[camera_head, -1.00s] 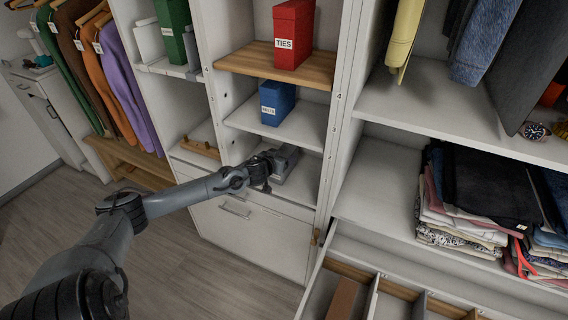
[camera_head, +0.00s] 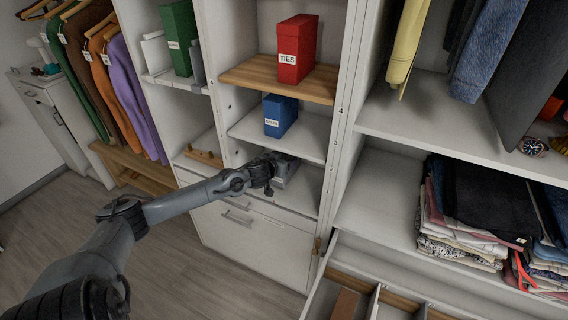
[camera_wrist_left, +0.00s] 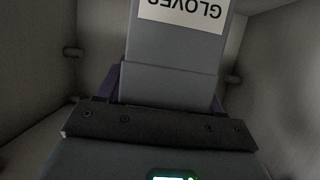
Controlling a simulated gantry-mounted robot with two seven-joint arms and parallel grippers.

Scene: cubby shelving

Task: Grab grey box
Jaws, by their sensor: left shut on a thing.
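The grey box (camera_wrist_left: 175,45) has a white label reading GLOVES, upside down in the left wrist view. In the head view the grey box (camera_head: 287,167) sits in the low cubby under the blue box, partly hidden by my gripper. My left gripper (camera_head: 268,171) reaches into that cubby and is shut on the grey box. In the left wrist view its dark fingers show at both sides of the box. I cannot tell whether the box touches the shelf. My right gripper is not in view.
A blue box (camera_head: 280,115) stands on the shelf just above, and a red TIES box (camera_head: 297,48) on the wooden shelf higher up. Cubby walls lie close on both sides. A closed drawer front (camera_head: 250,240) is below. An open drawer with dividers (camera_head: 375,295) juts out at lower right.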

